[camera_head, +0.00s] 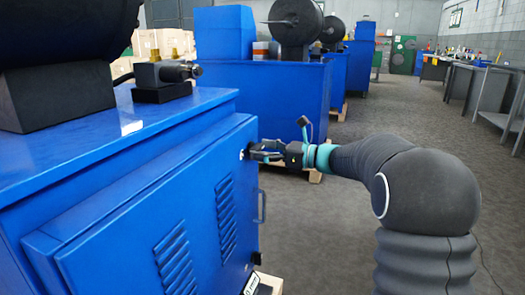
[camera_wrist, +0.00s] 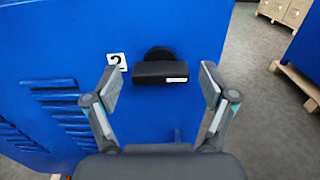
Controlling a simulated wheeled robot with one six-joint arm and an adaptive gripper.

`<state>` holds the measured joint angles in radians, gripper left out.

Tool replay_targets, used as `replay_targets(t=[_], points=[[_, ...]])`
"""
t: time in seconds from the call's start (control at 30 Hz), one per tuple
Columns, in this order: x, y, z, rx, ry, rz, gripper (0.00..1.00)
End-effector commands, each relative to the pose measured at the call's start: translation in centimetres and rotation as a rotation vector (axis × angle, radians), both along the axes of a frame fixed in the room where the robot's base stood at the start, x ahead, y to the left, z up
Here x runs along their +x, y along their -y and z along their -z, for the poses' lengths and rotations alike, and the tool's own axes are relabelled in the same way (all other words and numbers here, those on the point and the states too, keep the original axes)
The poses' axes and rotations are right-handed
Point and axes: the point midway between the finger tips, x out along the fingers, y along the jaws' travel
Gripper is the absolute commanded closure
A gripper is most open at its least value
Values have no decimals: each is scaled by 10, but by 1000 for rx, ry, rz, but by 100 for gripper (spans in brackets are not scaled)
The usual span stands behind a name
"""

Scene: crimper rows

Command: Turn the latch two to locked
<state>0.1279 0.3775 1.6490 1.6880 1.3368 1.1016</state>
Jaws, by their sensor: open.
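Latch two is a black bar handle (camera_wrist: 160,72) on a round black base, on the blue cabinet door (camera_wrist: 50,55). A white label with a 2 (camera_wrist: 116,62) is to its left. The bar lies about level in the wrist view and has a small pale mark at its right end. My gripper (camera_wrist: 160,85) is open, with one finger on each side of the bar and gaps showing at both ends. In the head view my gripper (camera_head: 258,151) is at the upper right of the door (camera_head: 150,225) and mostly hides the latch.
A door handle (camera_head: 262,206) is below my gripper. Louvred vents (camera_head: 175,262) mark the door. Another blue machine (camera_head: 270,95) stands behind, on a pallet. Grey floor (camera_head: 390,115) is open to the right, with benches (camera_head: 490,95) farther off.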

Motion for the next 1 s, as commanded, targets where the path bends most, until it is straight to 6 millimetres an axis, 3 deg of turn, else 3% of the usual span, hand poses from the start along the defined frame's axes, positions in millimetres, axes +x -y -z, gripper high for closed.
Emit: replay_targets(t=[0.23, 0.5, 1.0], points=[[0, -1, 0, 0, 0, 0, 17], [0, -1, 0, 0, 1, 0, 77], [0, -1, 2, -47, 118, -1, 77]])
